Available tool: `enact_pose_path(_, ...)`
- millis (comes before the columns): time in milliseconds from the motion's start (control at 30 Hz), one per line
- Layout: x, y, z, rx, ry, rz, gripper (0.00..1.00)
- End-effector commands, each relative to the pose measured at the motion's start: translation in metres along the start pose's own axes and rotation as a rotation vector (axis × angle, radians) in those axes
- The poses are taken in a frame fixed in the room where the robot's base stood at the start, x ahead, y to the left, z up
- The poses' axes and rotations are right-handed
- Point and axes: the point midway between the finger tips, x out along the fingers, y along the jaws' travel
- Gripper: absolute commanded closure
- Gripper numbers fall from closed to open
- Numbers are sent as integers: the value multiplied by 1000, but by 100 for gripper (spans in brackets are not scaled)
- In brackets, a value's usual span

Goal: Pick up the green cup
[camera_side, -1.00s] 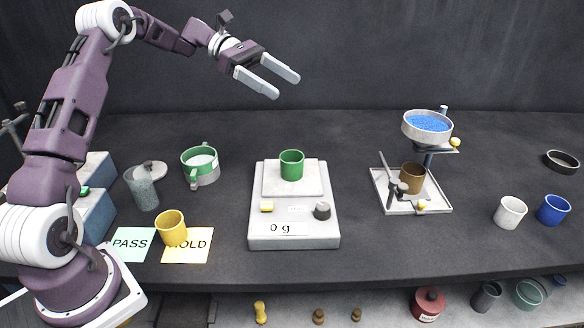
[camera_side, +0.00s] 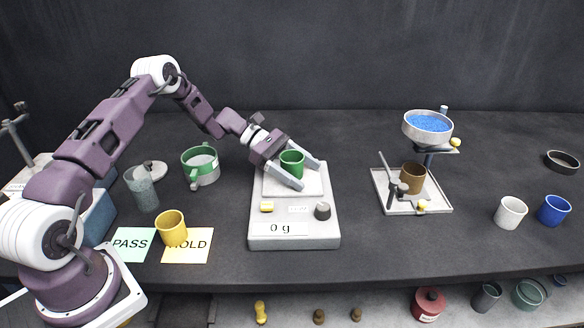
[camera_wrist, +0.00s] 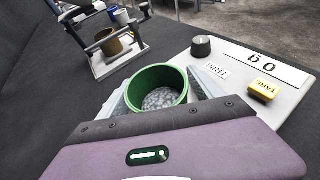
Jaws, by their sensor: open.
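The green cup (camera_side: 292,163) stands upright on the square pan of the white scale (camera_side: 262,240). In the wrist view the green cup (camera_wrist: 157,88) is seen from above, with pale, foam-like material showing inside. My gripper (camera_side: 308,174) is open and low over the scale pan, with one finger on each side of the cup. I cannot tell whether either finger touches the cup. In the wrist view the gripper body hides the near lower part of the cup.
The scale reads 0 g and has a yellow button (camera_side: 266,207) and dark knob (camera_side: 322,210) in front. A green-and-white pot (camera_side: 201,170) and yellow cup (camera_side: 172,230) stand left. A brown cup (camera_side: 413,177) stands on a tray right, below a bowl of blue grains (camera_side: 428,125).

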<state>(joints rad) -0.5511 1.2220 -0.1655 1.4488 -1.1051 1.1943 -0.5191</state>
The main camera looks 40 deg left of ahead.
Motion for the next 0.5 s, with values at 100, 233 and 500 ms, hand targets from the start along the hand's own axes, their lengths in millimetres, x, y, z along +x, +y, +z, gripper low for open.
enact_pose_path(100, 0, 0, 0, 0, 0, 0, 24)
enact_pose_path(233, 0, 0, 0, 0, 0, 0, 48)
enact_pose_path(500, -1, 0, 1, 1, -1, 0, 91)
